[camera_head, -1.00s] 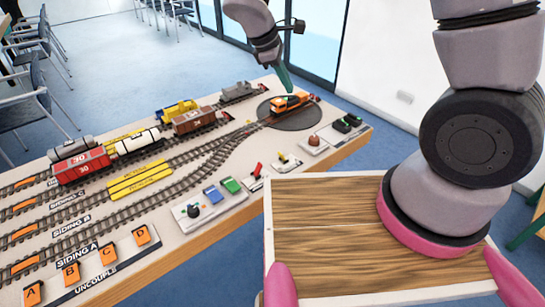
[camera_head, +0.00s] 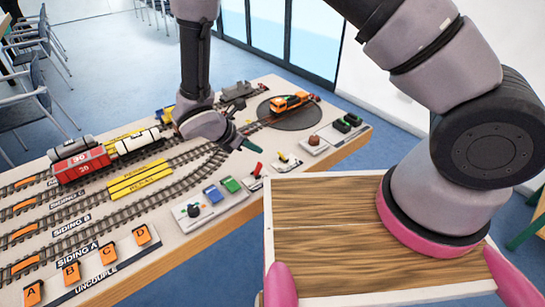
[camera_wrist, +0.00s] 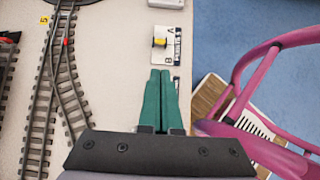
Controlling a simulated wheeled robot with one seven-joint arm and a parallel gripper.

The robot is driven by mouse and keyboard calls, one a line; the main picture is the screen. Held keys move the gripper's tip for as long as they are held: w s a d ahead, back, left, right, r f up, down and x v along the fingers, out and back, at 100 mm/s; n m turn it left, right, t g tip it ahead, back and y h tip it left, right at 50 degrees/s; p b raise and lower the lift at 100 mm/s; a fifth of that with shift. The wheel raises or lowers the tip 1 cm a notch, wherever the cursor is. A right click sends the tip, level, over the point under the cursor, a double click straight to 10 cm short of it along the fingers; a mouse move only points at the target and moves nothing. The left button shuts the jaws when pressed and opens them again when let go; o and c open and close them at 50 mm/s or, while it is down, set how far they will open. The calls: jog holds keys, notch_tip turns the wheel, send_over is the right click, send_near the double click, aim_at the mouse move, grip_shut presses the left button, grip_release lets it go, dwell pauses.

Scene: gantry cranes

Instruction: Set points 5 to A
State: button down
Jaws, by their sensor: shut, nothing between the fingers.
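A small white plate (camera_wrist: 168,60) with a yellow-handled lever (camera_wrist: 160,42) lies just ahead of my fingertips in the wrist view. Its lettering is small and turned, with a B at its near end; I cannot tell which way the lever is thrown. In the head view the yellow lever (camera_head: 283,158) stands at the layout's front edge, right of a red lever (camera_head: 257,169). My gripper (camera_wrist: 160,72) has green fingers pressed together, empty. In the head view my gripper (camera_head: 254,145) hangs above the board, left of the yellow lever and apart from it.
A yellow tag (camera_wrist: 44,20) reading 5 sits by the track junction. An orange locomotive (camera_head: 290,102) stands on the turntable (camera_head: 268,113). Blue (camera_head: 212,195) and green (camera_head: 230,185) switches lie left of the levers. Red (camera_head: 80,165) and other wagons stand on the sidings.

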aim_at(282, 156)
jog(key=x, duration=1)
jog(key=shift+r, duration=0.1)
dwell(0.3)
jog(key=shift+d+r+g+y, duration=0.1)
jog(key=shift+g+y, duration=0.3)
jog(key=shift+y, duration=0.2)
